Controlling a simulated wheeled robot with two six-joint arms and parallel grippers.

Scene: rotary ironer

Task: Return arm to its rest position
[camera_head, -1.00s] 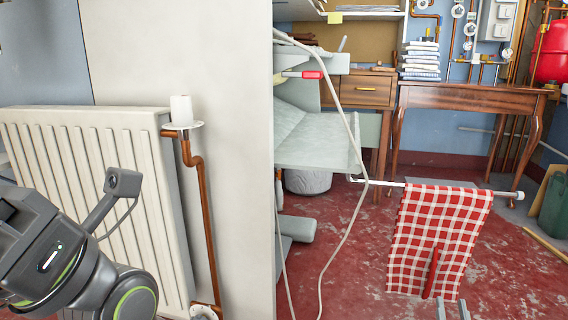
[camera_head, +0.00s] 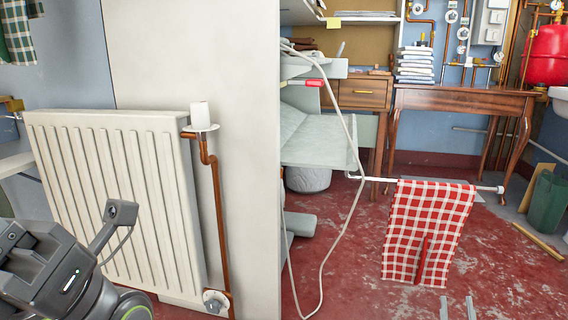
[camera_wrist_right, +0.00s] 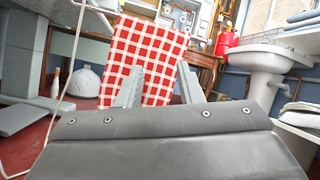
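My right gripper (camera_head: 457,308) shows only as two grey fingertips at the bottom edge of the head view. In the right wrist view its two fingers (camera_wrist_right: 160,88) stand apart with nothing between them. A red and white checked cloth (camera_head: 425,228) hangs over a horizontal rail (camera_head: 378,179) beyond the fingertips. The cloth also shows in the right wrist view (camera_wrist_right: 145,50), behind the fingers. The grey ironer (camera_head: 318,140), with a red-handled lever, stands left of the cloth, partly hidden by a white wall panel. My left gripper is not visible; only dark arm links show at lower left.
A white radiator (camera_head: 110,200) with a copper pipe stands at the left beside the wall panel (camera_head: 210,110). A pale cable (camera_head: 345,220) hangs before the ironer. A wooden table (camera_head: 460,102) stands behind. In the right wrist view, a sink (camera_wrist_right: 268,72) is at right.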

